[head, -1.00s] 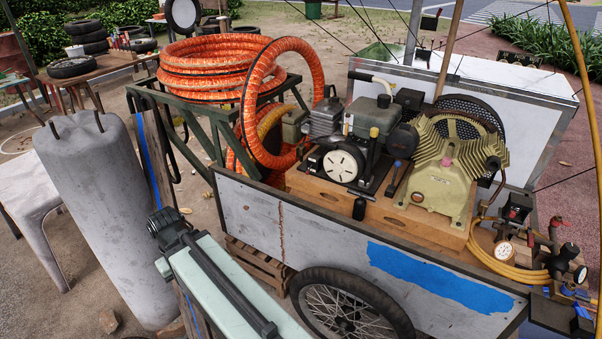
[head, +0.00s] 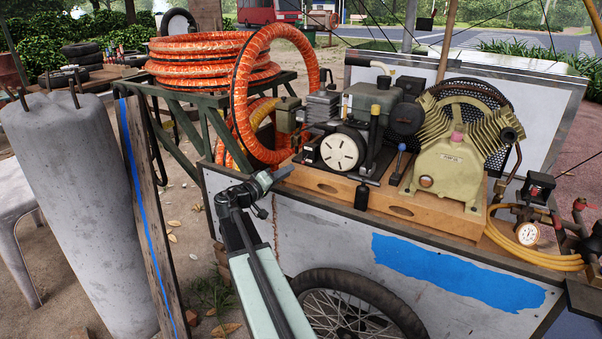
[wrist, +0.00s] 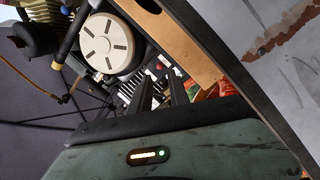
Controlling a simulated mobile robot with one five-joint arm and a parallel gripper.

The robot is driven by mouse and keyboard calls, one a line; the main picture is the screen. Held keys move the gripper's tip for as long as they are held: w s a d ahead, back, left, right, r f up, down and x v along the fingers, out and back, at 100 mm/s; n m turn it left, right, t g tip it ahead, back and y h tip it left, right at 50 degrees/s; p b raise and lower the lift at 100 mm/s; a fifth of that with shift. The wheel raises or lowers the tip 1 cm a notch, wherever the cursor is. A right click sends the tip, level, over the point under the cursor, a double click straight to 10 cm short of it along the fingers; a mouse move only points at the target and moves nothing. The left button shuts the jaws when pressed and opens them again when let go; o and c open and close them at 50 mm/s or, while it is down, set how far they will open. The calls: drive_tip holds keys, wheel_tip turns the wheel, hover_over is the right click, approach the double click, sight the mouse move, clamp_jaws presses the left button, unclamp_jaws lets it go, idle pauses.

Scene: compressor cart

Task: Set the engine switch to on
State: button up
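The engine (head: 350,140), with its round white slotted cover, sits on a wooden base on the cart. The cover (wrist: 112,45) also shows in the wrist view, at the upper left. I cannot clearly make out the engine switch or its position; a tiny red spot shows beside dark engine parts in the wrist view. My gripper (head: 272,185) is at the cart's near wall, left of the engine and apart from the white cover. In the wrist view its two dark fingers (wrist: 161,92) point toward the engine's side with a gap between them and nothing held.
The cart's near wall (head: 330,232) rises beside my arm. A coil of orange hose (head: 215,55) on a green rack hangs close to the engine's left. A green-yellow compressor (head: 452,160) stands to the right. A grey cylinder (head: 75,200) and a plank (head: 150,215) stand at left.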

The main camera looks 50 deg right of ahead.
drive_tip(key=d, duration=0.7)
drive_tip(key=shift+w+d, duration=0.2)
drive_tip(key=shift+d, duration=0.1)
clamp_jaws()
